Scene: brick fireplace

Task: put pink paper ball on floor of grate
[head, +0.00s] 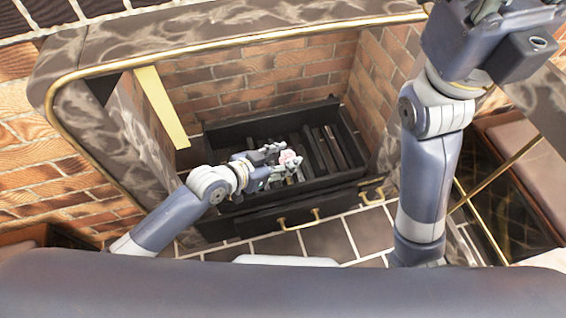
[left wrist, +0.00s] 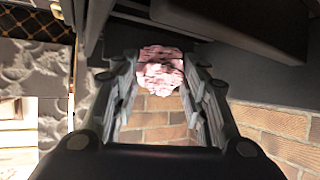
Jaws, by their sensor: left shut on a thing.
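The pink paper ball (head: 291,159) is a small crumpled ball held at the tips of my left gripper (head: 280,165). In the left wrist view the ball (left wrist: 160,70) sits between the two fingers of my left gripper (left wrist: 160,88). The black grate (head: 268,123) stands inside the brick fireplace, with slats across its floor. The left gripper reaches over the grate's front part; I cannot tell whether the ball touches the grate. My right gripper (head: 487,8) is raised at the top right, partly cut off by the frame edge, and its fingers are mostly out of sight.
Brick walls (head: 258,75) close in the fireplace behind and beside the grate. A marble surround with a brass edge (head: 240,42) frames the opening. Brass handles (head: 298,220) stick out from the black front below the grate. Tiled floor (head: 325,240) lies in front.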

